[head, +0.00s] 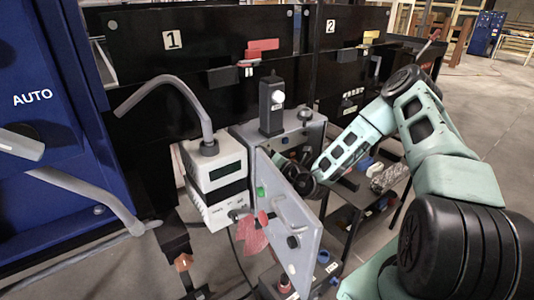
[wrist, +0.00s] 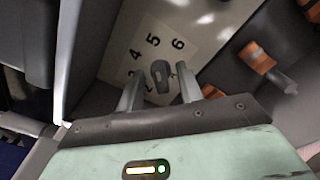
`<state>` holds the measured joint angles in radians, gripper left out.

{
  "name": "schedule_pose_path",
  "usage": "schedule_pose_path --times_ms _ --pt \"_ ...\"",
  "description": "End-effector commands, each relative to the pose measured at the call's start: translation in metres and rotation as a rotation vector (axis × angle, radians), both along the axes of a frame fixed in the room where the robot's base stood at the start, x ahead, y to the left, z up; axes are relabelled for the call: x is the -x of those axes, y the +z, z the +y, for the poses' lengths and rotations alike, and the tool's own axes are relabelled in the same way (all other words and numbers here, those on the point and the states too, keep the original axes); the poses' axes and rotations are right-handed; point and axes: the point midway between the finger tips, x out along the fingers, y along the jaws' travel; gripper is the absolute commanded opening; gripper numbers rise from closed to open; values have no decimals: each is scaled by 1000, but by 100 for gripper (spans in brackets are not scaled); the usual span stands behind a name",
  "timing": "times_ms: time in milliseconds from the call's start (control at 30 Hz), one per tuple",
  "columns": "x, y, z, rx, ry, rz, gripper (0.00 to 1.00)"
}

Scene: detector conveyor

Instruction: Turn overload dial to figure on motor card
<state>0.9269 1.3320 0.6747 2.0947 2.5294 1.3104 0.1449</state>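The overload dial (wrist: 161,76) is a small dark grey knob in the wrist view. It sits on a cream scale plate (wrist: 139,50) with the figures 3, 4, 5 and 6 readable; a lower figure is partly covered by a finger. Its pointer direction is hard to tell. My gripper (wrist: 158,80) is open, with one finger on each side of the dial and visible gaps to it. In the head view my arm reaches into the grey control box (head: 305,130) behind its open door, which hides the dial. I cannot make out a motor card.
A white device (head: 215,165) stands left of the box.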

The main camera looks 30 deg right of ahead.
Motion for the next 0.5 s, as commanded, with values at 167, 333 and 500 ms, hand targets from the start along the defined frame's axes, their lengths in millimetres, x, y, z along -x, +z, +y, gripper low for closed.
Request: schedule_pose_path --times_ms 167,333,500 --pt "-2 0 0 -1 -1 -1 36" --pt "-2 0 0 0 0 0 22" --pt "-2 0 0 0 -1 -1 0"
